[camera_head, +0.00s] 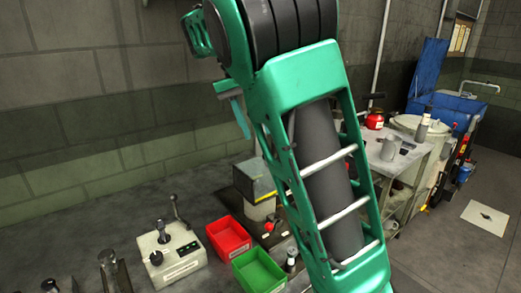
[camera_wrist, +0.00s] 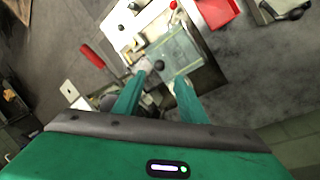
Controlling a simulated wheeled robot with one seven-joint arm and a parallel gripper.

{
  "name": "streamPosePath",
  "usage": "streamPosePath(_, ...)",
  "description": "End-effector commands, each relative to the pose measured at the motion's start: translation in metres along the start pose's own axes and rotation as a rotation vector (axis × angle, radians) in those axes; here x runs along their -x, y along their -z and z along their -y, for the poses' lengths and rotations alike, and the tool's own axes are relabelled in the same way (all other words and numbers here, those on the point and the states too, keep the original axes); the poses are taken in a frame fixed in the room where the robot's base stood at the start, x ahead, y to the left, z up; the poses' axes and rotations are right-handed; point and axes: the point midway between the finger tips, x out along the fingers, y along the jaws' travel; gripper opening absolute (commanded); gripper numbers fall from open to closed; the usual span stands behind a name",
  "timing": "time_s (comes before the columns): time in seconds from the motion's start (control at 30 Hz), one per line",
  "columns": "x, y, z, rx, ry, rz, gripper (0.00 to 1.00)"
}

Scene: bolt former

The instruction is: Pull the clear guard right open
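In the wrist view, a clear guard (camera_wrist: 182,54) shows as a see-through pale green panel over the bolt former (camera_wrist: 122,24), beyond my gripper. A dark round knob (camera_wrist: 158,65) appears at the guard's near edge. My gripper (camera_wrist: 161,80) has its two teal fingers apart, with the knob showing between and just beyond the tips. I cannot tell whether either finger touches it.
A red tray (camera_head: 228,237), a green tray (camera_head: 259,270) and a grey control box with levers (camera_head: 172,250) stand left of my arm. A bench (camera_head: 407,168) with a red jar (camera_head: 374,120) stands at right. A red handle (camera_wrist: 93,56) lies left in the wrist view.

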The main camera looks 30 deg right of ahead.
Motion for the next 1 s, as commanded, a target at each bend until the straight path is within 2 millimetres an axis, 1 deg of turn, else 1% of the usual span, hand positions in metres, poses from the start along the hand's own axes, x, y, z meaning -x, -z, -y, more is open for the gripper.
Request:
streamPosePath(0.03,-0.009,0.000,-0.002,0.001,0.002,0.004,0.38)
streamPosePath(0.2,-0.036,0.000,-0.002,0.000,0.001,0.003,0.38)
streamPosePath(0.4,-0.061,0.000,-0.002,0.000,0.000,0.001,0.38)
streamPosePath(0.6,-0.071,-0.001,-0.001,0.000,0.001,-0.001,0.38)
streamPosePath(0.87,-0.072,-0.001,0.000,0.000,0.001,-0.001,0.38)
streamPosePath(0.97,-0.072,-0.001,0.000,0.000,0.001,-0.001,0.16)
streamPosePath(1.0,-0.072,-0.001,0.000,0.001,0.001,-0.001,0.07)
